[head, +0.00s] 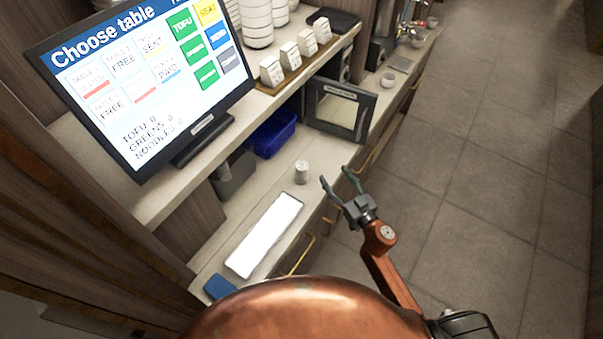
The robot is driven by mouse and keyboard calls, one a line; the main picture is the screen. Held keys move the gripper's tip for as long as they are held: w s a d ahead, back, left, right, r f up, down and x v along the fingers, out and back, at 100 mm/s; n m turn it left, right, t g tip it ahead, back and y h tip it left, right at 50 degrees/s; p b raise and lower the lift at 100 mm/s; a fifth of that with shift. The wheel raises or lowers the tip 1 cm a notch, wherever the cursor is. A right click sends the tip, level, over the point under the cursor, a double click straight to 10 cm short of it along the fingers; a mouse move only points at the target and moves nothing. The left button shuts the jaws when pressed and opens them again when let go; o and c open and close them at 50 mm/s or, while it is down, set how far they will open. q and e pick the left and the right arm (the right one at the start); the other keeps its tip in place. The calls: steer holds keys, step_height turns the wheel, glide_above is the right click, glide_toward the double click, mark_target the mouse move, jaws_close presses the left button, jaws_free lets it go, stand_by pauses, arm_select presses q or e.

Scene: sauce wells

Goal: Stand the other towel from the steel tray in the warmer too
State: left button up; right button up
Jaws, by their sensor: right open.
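My right gripper (341,181) is open and empty, its fingers apart, over the counter's front edge. A small pale cylinder (301,173) stands upright on the counter just left of the fingers, apart from them; I cannot tell if it is a rolled towel or a cup. A long, bright, flat tray (264,236) lies nearer to me, and I see no towel on it. A dark-framed box with a glass front (339,110), perhaps the warmer, stands beyond the gripper. Its inside does not show clearly. My left gripper is out of view.
A screen (145,75) stands on the raised shelf at the left. A blue basket (273,133) and a grey bin (233,175) sit beneath the shelf. A blue item (220,287) lies at the near counter end. White bowls (257,20) and several shakers (290,60) stand above.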

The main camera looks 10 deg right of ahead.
mark_target(307, 172)
steer(key=a+n+y, duration=0.1)
steer(key=a, duration=0.1)
steer(key=a+g+y, duration=0.1)
steer(key=a, duration=0.1)
steer(key=a+n+y, duration=0.1)
steer(key=a+y, duration=0.1)
steer(key=shift+s+a+r+n+g, duration=0.15)
steer(key=shift+a+r+n+g, duration=0.05)
steer(key=shift+r+n+g, duration=0.15)
steer(key=shift+a, duration=0.35)
steer(key=x, duration=0.7)
steer(key=shift+w+a+b, duration=0.15)
steer(key=shift+w+b, duration=0.1)
steer(key=shift+b, duration=0.05)
steer(key=shift+s+r, duration=0.1)
steer(key=shift+c, duration=0.5)
steer(key=c, duration=1.3)
steer(key=shift+r, duration=0.1)
